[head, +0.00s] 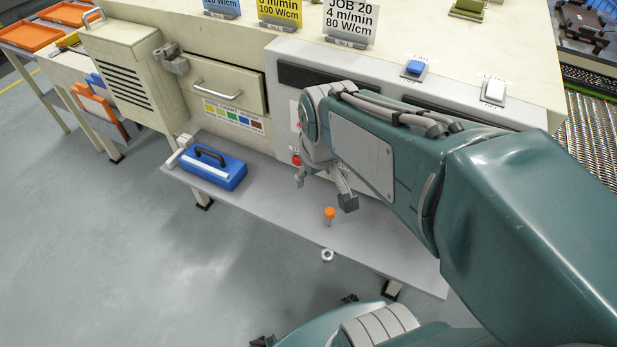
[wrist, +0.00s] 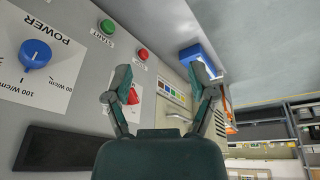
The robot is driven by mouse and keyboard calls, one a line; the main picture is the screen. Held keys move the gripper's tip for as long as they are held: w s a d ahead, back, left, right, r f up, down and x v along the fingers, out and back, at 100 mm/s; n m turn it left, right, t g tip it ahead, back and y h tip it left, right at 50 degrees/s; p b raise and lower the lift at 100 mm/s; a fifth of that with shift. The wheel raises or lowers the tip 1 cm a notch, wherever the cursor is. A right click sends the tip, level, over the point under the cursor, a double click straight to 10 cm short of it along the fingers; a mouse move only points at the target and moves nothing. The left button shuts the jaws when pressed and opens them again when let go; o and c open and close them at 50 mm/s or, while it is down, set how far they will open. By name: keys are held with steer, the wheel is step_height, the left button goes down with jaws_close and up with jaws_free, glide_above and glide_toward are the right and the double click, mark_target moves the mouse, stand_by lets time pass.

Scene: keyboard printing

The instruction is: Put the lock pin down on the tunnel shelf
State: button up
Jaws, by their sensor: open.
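The lock pin, taken to be the small pin with an orange head (head: 329,213), stands on the grey tunnel shelf (head: 270,208) in the head view. My gripper (head: 323,190) is above the shelf, just up and left of the pin in the picture. Its fingers are spread with nothing between them. The wrist view also shows the open gripper (wrist: 162,76), with its fingertips wide apart. I cannot make out the pin in the wrist view.
A metal ring (head: 327,255) shows near the shelf's front edge. A blue block with a black handle (head: 213,167) sits on the shelf's left part. The machine panel with a blue POWER knob (wrist: 35,54) and green START button (wrist: 108,26) rises behind the shelf.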

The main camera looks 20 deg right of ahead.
steer(key=s+a+r+t, duration=0.2)
steer(key=s+a+r, duration=0.1)
steer(key=s+r, duration=0.2)
steer(key=shift+s+a+m, duration=0.3)
steer(key=shift+s+m, duration=0.1)
steer(key=shift+s, duration=0.65)
steer(key=shift+r, duration=0.1)
